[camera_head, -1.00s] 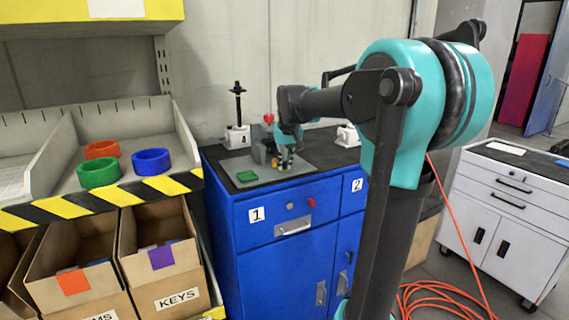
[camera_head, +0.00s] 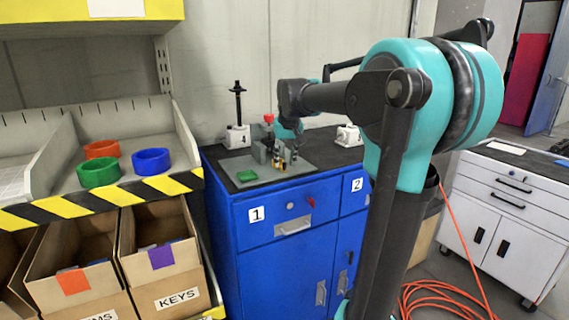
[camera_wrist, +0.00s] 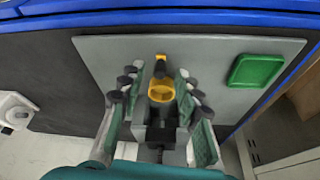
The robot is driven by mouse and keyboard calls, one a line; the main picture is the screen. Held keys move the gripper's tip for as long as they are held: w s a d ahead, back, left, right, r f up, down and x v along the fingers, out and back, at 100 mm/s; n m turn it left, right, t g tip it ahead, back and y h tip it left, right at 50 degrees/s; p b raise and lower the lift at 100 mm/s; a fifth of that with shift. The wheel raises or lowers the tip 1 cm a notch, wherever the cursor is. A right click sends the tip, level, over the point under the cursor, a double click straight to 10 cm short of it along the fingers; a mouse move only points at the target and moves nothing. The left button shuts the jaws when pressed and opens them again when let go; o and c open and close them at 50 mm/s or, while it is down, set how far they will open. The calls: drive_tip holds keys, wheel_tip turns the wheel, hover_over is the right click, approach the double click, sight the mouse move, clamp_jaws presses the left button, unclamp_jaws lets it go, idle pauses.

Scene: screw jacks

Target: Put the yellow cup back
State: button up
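The yellow cup (camera_wrist: 162,91) shows as a small yellow ring between the fingers in the wrist view. A dark piece with yellow lies just above it in that view. The cup's lower part is hidden.
A green square (camera_head: 247,176) lies on the plate, on the blue cabinet (camera_head: 280,215). A white jack with a black post (camera_head: 238,130) stands behind. Another white unit (camera_head: 348,136) stands to the right. Red, green and blue rings sit on the left shelf (camera_head: 50,180).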

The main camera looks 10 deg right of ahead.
drive_tip(key=v, duration=1)
drive_tip(key=s+d+f, duration=0.1)
drive_tip(key=s+f, duration=0.7)
drive_tip(key=f, duration=0.3)
drive_tip(key=s+d+f, duration=0.1)
drive_tip(key=s+f, duration=0.7)
drive_tip(key=f, duration=0.4)
drive_tip(key=s+d+f, duration=0.1)
drive_tip(key=s+f, duration=0.7)
drive_tip(key=f, duration=0.4)
drive_tip(key=shift+s+m, duration=0.2)
drive_tip(key=shift+m, duration=0.2)
drive_tip(key=shift+d+f, duration=0.1)
drive_tip(key=shift+f, duration=0.05)
